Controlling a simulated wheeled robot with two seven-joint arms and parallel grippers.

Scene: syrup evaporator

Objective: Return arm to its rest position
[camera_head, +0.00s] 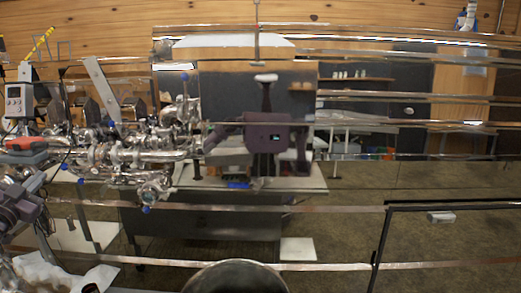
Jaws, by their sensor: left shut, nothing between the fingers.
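My left gripper (24,208) is at the left edge, low in the head view, dark purple-grey and partly cut off by the frame. It is shut with nothing held. It is in front of and below the left end of the shiny steel pipework (110,155); I cannot tell how far apart they are. My right gripper is not in view. The large polished evaporator (350,55) fills the middle and right, and its front panel mirrors my purple-grey body.
A handheld meter (14,103) and an orange-grey device (25,146) are at the left by the pipes. White crumpled cloth (55,272) lies at lower left. Steel rails cross the view. A black frame (382,235) stands at right. Brown floor (340,235) shows between the rails.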

